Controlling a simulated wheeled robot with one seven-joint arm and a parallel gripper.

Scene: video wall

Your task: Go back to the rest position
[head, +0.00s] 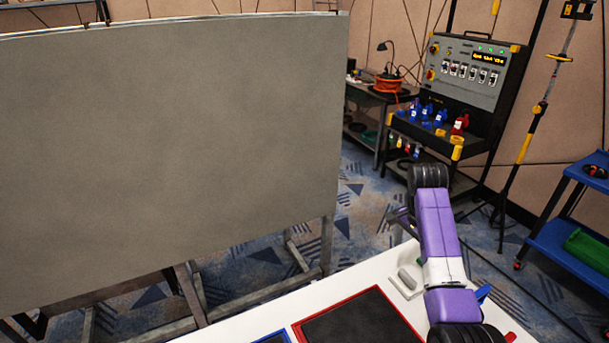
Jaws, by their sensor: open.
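My arm, with purple and white links, rises over the white table (250,318) at the lower right. My gripper (397,216) is a small grey shape that shows just left of the arm's black upper joint. It is partly hidden behind the purple link. It is open, and I see nothing held in it. It is above the far edge of the table, apart from the things lying there.
A red-rimmed dark tray (370,291) and a blue-rimmed one (272,338) lie on the table. A small grey block (407,279) lies near my arm. A large grey panel (170,150) fills the left. A control console (470,70) and blue cart (565,245) stand at right.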

